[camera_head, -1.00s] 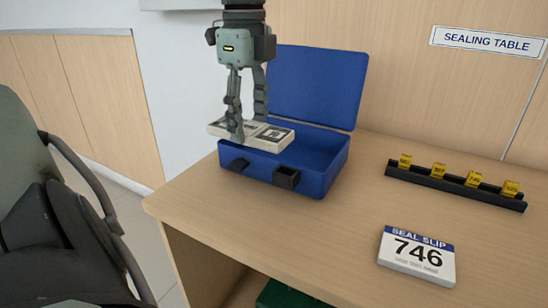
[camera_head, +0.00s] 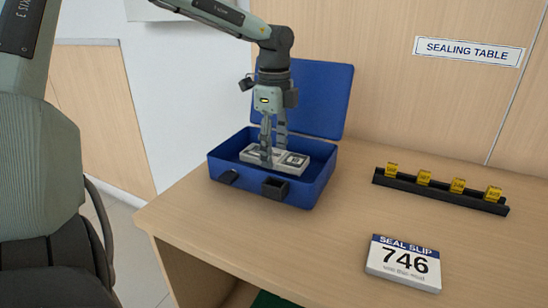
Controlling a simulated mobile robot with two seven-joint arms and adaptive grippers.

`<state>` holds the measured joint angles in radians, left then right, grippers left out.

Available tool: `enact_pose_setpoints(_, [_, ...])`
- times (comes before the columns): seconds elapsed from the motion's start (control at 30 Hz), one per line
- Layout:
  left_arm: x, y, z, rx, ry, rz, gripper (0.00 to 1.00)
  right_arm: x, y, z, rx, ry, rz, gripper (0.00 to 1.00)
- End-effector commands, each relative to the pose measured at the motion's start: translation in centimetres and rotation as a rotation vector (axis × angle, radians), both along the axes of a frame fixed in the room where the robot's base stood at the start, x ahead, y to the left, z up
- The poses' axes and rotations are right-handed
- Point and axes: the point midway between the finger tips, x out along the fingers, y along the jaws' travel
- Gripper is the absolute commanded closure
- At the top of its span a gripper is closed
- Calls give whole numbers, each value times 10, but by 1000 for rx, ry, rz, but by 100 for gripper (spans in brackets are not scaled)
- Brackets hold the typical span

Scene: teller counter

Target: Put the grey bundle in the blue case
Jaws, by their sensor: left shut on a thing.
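The blue case (camera_head: 318,183) stands open on the table, its lid raised at the back. My left gripper (camera_head: 272,154) reaches down into the case and is shut on the grey bundle (camera_head: 293,163), a flat banded stack with dark print. The bundle is inside the case's walls, lying roughly level. I cannot tell whether it touches the case floor. My right gripper is not in view.
A white seal slip block marked 746 (camera_head: 404,262) lies at the front right of the table. A black rack (camera_head: 440,193) with several yellow tags stands behind it. A "SEALING TABLE" sign (camera_head: 468,51) is on the wall. The table between the case and rack is clear.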

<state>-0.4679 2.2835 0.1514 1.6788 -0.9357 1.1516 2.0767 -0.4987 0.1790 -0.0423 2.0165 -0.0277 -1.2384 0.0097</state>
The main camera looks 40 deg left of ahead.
Motion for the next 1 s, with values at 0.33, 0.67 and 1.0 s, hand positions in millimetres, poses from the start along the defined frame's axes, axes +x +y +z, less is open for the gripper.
enact_pose_setpoints(0.33, [-1,0,-24,0,0,0,80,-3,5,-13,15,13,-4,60])
enact_pose_setpoints(0.67, [-1,0,-27,1,1,0,80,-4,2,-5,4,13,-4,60])
enact_pose_setpoints(1.0, [-1,0,-27,1,1,0,28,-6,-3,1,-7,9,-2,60])
